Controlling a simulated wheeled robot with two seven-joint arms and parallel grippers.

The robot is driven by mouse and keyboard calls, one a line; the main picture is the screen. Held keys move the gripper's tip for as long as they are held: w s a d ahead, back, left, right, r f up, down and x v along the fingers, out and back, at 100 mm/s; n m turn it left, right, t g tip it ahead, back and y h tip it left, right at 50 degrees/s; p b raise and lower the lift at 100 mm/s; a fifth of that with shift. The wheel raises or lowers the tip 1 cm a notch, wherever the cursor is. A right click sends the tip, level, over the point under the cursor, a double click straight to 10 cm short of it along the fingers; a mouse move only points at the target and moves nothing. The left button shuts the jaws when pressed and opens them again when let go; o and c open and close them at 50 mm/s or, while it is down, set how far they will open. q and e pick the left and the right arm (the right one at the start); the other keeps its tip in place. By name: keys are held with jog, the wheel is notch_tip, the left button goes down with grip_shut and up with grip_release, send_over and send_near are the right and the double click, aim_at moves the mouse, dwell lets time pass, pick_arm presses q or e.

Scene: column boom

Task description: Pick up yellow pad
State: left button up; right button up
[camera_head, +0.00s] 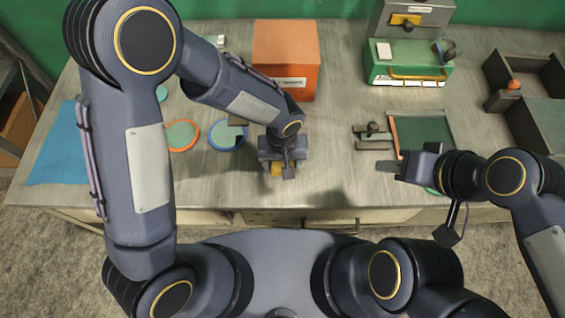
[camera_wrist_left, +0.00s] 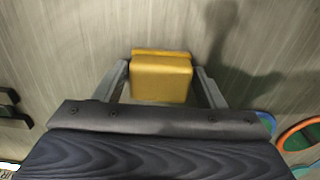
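The yellow pad (camera_wrist_left: 160,78) is a small block with a wider flange on its far side. In the left wrist view it lies between the two fingers of my left gripper (camera_wrist_left: 163,70), with a finger close along each side. I cannot tell whether both fingers press on it, or whether it rests on the table. In the head view my left gripper (camera_head: 277,166) points down over the table's front middle, and a bit of the yellow pad (camera_head: 277,170) shows below it. My right gripper (camera_head: 390,172) is over the front right, pointing left, with nothing seen in it; its opening is unclear.
An orange box (camera_head: 286,52) stands behind my left gripper. Blue-rimmed (camera_head: 227,137) and orange-rimmed (camera_head: 183,136) discs lie left. A green box (camera_head: 408,66), a framed green panel (camera_head: 424,137) and dark trays (camera_head: 537,122) are on the right. The table between the grippers is mostly clear.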

pick_arm(q)
jog(key=c, duration=0.6)
jog(key=shift+r, duration=0.1)
jog(key=shift+r, duration=0.6)
jog(key=s+d+r+b, duration=0.1)
jog(key=s+d+r, duration=0.2)
jog(key=r, duration=0.1)
jog(key=s+d+r+b, duration=0.1)
jog(key=s+d+r, duration=0.2)
jog(key=s+d+r+b, duration=0.1)
jog(key=s+d+r, duration=0.3)
jog(key=shift+r, duration=0.35)
